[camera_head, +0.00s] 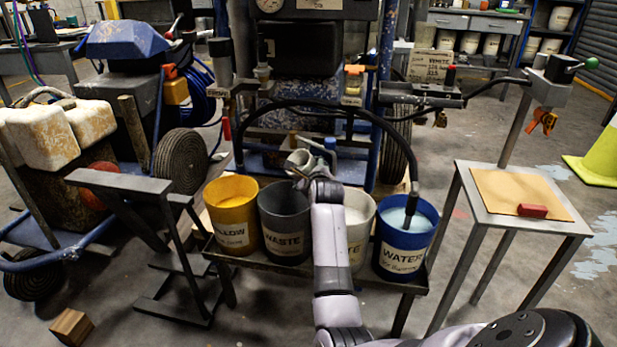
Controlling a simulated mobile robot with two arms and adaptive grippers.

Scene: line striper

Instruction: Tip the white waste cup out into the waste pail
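The waste pail (284,235) is dark grey, labelled WASTE, and stands between the yellow and white pails on a low bench. A small pale cup (299,160), apparently the white waste cup, is above and behind the waste pail's right rim and looks tilted. My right gripper (303,173) is at the cup and appears shut on it; its fingers are small and partly hidden. My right arm comes up from the lower right and crosses in front of the white pail. The inside of the cup cannot be seen. My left gripper is not in view.
The yellow pail (232,222) stands left, the white pail (357,238) and blue water pail (403,250) right. A black hose (412,190) dips into the water pail. A grey stand (135,195) is at the left. A side table (478,190) holds a red block (532,211).

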